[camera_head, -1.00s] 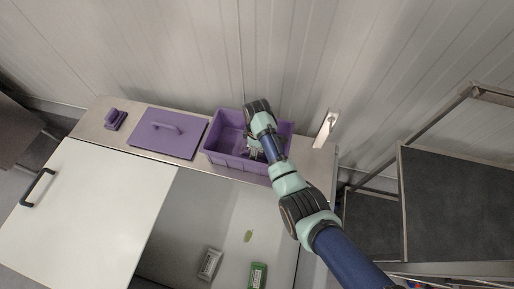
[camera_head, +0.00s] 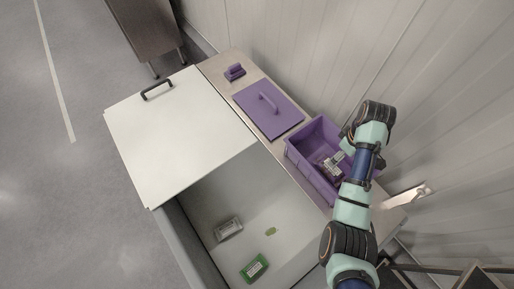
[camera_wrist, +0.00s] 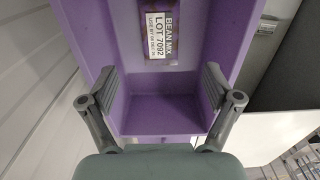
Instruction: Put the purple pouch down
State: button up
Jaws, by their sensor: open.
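The purple pouch (camera_wrist: 159,38) shows in the wrist view as a white label reading "BEAN MIX, LOT 7092" against purple, lying inside the purple bin (camera_wrist: 122,110). In the head view my arm and gripper partly hide that spot. My gripper (camera_wrist: 160,82) is open, its two fingers spread wide with nothing between them. In the head view my gripper (camera_head: 335,163) points down into the bin (camera_head: 307,166), and the pouch cannot be told apart there.
A purple lid (camera_head: 268,110) with a handle and a small purple block (camera_head: 235,72) lie on the steel ledge left of the bin. The white chest below is partly covered by a white panel (camera_head: 180,135). Inside lie a grey-white pack (camera_head: 228,229), a green pack (camera_head: 254,268) and a green scrap (camera_head: 270,231).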

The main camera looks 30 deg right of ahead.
jog(key=w+a+t, duration=0.1)
jog(key=w+a, duration=0.2)
jog(key=w+a+r+t+h, duration=0.1)
jog(key=w+a, duration=0.2)
jog(key=w+a+r+h, duration=0.1)
jog(key=w+a, duration=0.2)
jog(key=shift+w+a+r+t, duration=0.2)
jog(key=shift+a+r+t, duration=0.1)
jog(key=shift+t, duration=0.1)
jog(key=w+a+r+t, duration=0.2)
jog(key=a+r+t, duration=0.3)
jog(key=a, duration=0.7)
jog(key=w+a+r+t, duration=0.2)
jog(key=a+r, duration=0.4)
jog(key=a, duration=0.7)
jog(key=s+a+r+t+y, duration=0.2)
jog(key=s+a+r+t, duration=0.1)
jog(key=a+r, duration=0.3)
jog(key=shift+s+a+r+m, duration=0.25)
jog(key=shift+a+m, duration=0.15)
jog(key=shift+a, duration=0.55)
